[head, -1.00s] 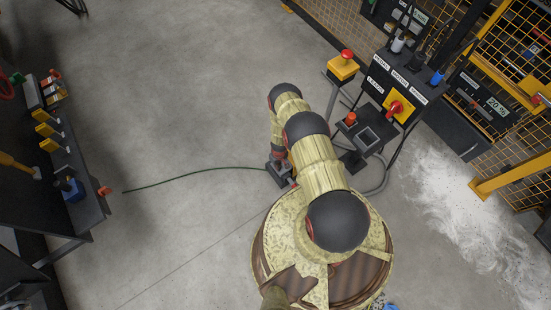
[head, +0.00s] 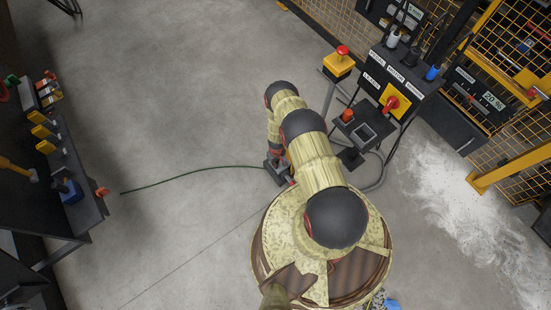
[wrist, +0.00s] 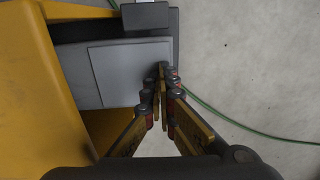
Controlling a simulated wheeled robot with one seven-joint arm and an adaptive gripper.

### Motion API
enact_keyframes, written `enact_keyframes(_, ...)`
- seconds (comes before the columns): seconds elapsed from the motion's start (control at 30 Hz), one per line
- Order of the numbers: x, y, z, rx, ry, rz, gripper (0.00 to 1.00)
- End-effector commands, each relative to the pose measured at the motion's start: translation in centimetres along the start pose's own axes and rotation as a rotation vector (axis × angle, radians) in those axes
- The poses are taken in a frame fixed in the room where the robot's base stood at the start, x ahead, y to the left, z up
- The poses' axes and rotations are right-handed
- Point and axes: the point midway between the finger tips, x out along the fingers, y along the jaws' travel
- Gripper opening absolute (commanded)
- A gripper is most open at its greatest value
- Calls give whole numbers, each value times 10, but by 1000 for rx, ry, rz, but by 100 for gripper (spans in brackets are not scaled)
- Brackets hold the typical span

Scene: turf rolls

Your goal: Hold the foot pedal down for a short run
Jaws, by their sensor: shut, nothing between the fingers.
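The foot pedal shows in the wrist view as a grey tread plate (wrist: 125,72) beside a yellow housing (wrist: 35,90), with a dark block (wrist: 150,25) at its far end. My gripper (wrist: 163,72) is shut and empty, its fingertips together at the right edge of the grey plate. I cannot tell whether they touch it or whether the plate is pressed. In the head view my gripper (head: 277,170) is a dark shape beside my arm, low near the floor; my arm hides most of that spot and I cannot make out the pedal.
A green cable (head: 195,170) runs across the floor. Pale powder (head: 455,205) lies by the yellow fence.

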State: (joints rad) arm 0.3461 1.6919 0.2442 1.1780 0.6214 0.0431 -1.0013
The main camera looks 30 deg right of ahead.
Motion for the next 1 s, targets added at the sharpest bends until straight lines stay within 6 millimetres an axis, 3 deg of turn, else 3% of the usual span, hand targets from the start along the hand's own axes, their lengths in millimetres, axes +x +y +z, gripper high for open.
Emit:
enact_keyframes(0.03,6,-4,9,-1,-11,-4,0)
enact_keyframes(0.77,6,-4,10,-1,-13,-5,0)
enact_keyframes(1.0,-18,-6,1,-3,-8,-4,0)
